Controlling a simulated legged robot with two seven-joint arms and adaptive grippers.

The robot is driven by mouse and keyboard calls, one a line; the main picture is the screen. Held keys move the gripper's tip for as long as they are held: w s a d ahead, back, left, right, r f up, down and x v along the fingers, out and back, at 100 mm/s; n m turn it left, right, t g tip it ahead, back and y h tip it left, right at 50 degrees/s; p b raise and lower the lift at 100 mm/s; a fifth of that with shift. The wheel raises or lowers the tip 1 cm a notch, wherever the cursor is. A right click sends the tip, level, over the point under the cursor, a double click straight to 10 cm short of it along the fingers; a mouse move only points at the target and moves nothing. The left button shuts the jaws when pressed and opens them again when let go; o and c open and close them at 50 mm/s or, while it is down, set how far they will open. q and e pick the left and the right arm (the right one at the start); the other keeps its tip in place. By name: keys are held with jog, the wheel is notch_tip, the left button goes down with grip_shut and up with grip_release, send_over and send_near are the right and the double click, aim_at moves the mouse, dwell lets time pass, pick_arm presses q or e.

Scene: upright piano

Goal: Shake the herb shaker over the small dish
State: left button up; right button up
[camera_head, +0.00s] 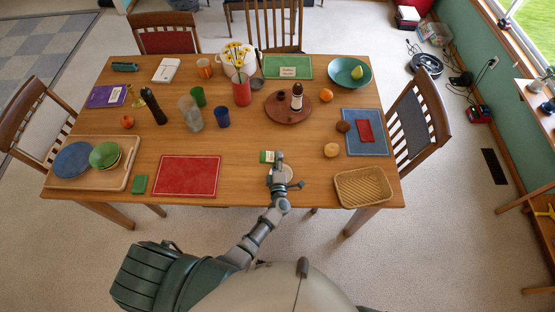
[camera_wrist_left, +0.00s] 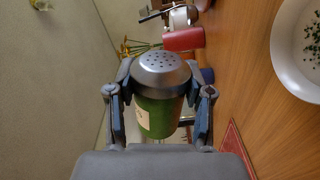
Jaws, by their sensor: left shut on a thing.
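My left gripper (camera_head: 279,164) is shut on the herb shaker (camera_head: 266,156) near the table's front edge. The shaker is green with a pale label and a grey lid with holes. The left wrist view shows the shaker (camera_wrist_left: 160,112) between both fingers (camera_wrist_left: 160,108). The small white dish (camera_head: 287,173) is partly hidden by my gripper. The dish also shows in the left wrist view (camera_wrist_left: 286,68), with green flecks in it. My right gripper is out of view.
A red mat (camera_head: 187,176) lies left of the gripper, and a woven basket (camera_head: 362,187) stands to the right. A round wooden tray (camera_head: 275,115) with a bottle stands behind. Bare wood surrounds the dish.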

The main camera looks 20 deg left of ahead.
aim_at(266, 155)
pick_arm(q)
jog(key=shift+s+a+f+n+b, duration=0.2)
jog(key=shift+f+n+b, duration=0.25)
jog(key=shift+n, duration=0.15)
jog(key=n+b, duration=0.3)
jog(key=f+n+b, duration=0.1)
jog(key=n+b, duration=0.1)
jog(key=n, duration=0.1)
jog(key=f+n+b, duration=0.1)
jog(key=n+b, duration=0.2)
jog(key=shift+w+d+f+b, duration=0.1)
jog(key=shift+d+f+b, duration=0.05)
jog(key=shift+d+b, duration=0.15)
jog(key=a+r+n, duration=0.1)
jog(key=r+n, duration=0.1)
jog(key=s+a+r+n+p, duration=0.1)
jog(key=r+n, duration=0.1)
jog(key=n, duration=0.1)
jog(key=a+r+n+p, duration=0.1)
jog(key=a+r+n, duration=0.1)
jog(key=n, duration=0.1)
jog(key=shift+s+r, duration=0.2)
jog(key=shift+r, duration=0.2)
jog(key=shift+s+a+r+n+h+p, duration=0.15)
jog(key=shift+a+r+n+p, duration=0.15)
jog(key=shift+n, duration=0.25)
jog(key=shift+a+r+n+h+p, duration=0.15)
jog(key=shift+a+r+n, duration=0.1)
jog(key=shift+r+n, duration=0.25)
jog(key=shift+f, duration=0.15)
